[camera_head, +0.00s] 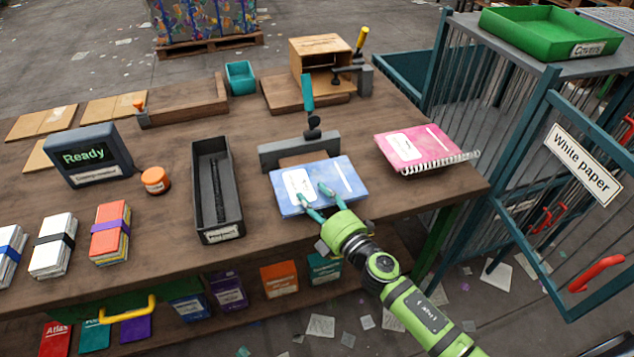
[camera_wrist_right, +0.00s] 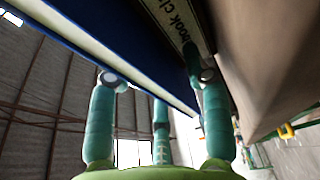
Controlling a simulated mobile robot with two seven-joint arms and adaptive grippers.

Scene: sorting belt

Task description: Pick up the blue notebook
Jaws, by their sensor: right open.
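The blue notebook (camera_head: 345,185) lies on the wooden bench, its back edge at a grey clamp (camera_head: 272,158) with a teal handle. Whether the clamp grips it I cannot tell. My right gripper (camera_head: 312,194) is at the notebook's front edge, with teal fingertips over the cover. In the right wrist view, the notebook (camera_wrist_right: 100,40) shows as a blue cover and pale page edge. The open fingers of my right gripper (camera_wrist_right: 156,78) stand close to that edge; contact is unclear. Part of the clamp's label shows beside it. My left gripper is out of view.
A pink spiral notebook (camera_head: 415,148) lies to the right. The "White paper" cage (camera_head: 583,162) borders the bench's right side.

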